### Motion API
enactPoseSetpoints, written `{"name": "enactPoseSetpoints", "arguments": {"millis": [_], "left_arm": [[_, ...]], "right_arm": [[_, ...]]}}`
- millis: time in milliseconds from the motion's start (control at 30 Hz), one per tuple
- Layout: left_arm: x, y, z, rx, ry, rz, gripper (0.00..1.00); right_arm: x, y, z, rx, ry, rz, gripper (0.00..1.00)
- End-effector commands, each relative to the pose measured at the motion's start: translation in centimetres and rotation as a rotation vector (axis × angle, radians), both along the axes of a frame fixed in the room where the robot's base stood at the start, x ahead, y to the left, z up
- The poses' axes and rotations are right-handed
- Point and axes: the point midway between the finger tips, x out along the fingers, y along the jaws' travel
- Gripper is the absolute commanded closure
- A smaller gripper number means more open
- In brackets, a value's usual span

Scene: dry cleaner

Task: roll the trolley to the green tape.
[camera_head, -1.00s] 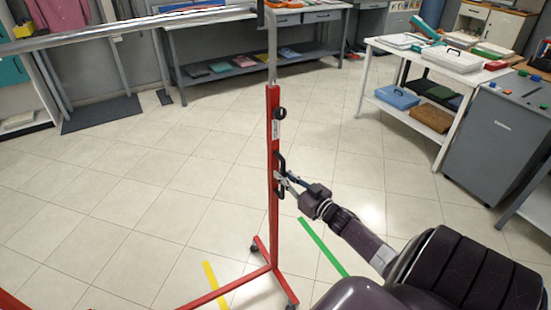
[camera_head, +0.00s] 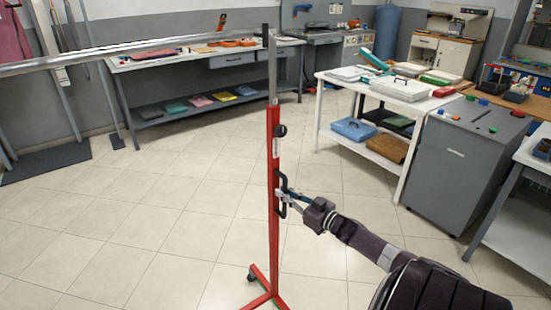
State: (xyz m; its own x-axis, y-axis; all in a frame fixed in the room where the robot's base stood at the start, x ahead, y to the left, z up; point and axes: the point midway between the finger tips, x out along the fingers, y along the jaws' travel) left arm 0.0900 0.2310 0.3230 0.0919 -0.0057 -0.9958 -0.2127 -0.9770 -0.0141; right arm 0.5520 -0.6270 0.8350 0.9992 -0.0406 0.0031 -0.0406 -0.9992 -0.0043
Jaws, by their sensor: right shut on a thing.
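The trolley is a red rolling garment rack with an upright post (camera_head: 272,180) in the middle of the view. A metal rail (camera_head: 130,50) runs from its top to the left. Its foot and a dark caster (camera_head: 253,272) show at the bottom edge; the rest of the base is cut off. My right gripper (camera_head: 284,198) is shut on the black handle (camera_head: 284,182) on the post's right side. The green tape does not show clearly; at most a sliver is by the foot at the bottom edge. My left gripper is out of view.
A white table with trays (camera_head: 399,88) and a grey cabinet (camera_head: 462,165) stand on the right. A long grey workbench (camera_head: 190,60) lines the back wall. The tiled floor (camera_head: 150,220) left of and behind the post is clear.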

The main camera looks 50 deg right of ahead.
Motion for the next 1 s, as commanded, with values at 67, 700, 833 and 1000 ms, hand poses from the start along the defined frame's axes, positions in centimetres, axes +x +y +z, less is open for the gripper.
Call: {"name": "enactPoseSetpoints", "arguments": {"millis": [67,700,833,1000], "left_arm": [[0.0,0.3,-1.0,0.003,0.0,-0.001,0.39],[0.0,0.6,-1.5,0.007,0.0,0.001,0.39],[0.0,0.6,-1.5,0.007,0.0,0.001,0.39],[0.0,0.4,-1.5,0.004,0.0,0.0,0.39]], "right_arm": [[-0.3,-1.0,-0.5,-0.004,0.004,0.002,1.0],[-0.8,-3.1,-0.1,-0.002,0.004,-0.005,0.87],[-0.8,-3.1,-0.1,-0.002,0.004,-0.004,0.73],[-0.7,-2.9,-0.1,-0.001,0.004,-0.002,0.71]]}}
